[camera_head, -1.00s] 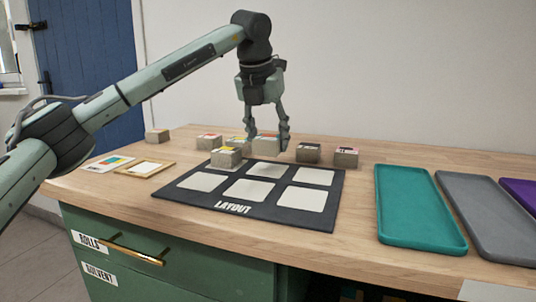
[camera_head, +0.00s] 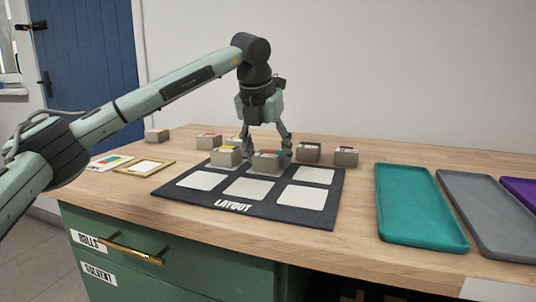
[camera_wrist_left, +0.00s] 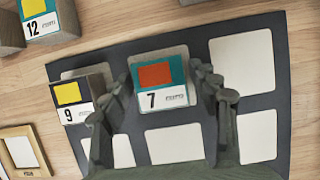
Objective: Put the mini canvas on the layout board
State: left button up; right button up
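The mini canvas, a grey block with a red patch and the number 7 (camera_head: 267,163), is at the back middle space of the dark layout board (camera_head: 225,207). It also shows in the left wrist view (camera_wrist_left: 160,82). My left gripper (camera_head: 268,152) points down with one finger on each side of the block and appears shut on it. Whether the block's underside touches the board is hard to tell. A yellow block numbered 9 (camera_head: 226,157) stands on the board's back left space, close to the left finger. My right gripper is not in view.
More blocks stand behind the board, including a yellow one numbered 12 (camera_wrist_left: 45,20) and a dark-topped one (camera_head: 308,152). A gold frame (camera_head: 145,167) lies to the left. Teal (camera_head: 418,205) and grey (camera_head: 487,215) trays lie to the right. Several board spaces are bare.

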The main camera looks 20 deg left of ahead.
pick_arm(q)
jog(key=shift+r, duration=0.15)
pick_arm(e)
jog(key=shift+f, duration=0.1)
pick_arm(q)
jog(key=shift+p+v, duration=0.55)
jog(key=shift+v, duration=5.45)
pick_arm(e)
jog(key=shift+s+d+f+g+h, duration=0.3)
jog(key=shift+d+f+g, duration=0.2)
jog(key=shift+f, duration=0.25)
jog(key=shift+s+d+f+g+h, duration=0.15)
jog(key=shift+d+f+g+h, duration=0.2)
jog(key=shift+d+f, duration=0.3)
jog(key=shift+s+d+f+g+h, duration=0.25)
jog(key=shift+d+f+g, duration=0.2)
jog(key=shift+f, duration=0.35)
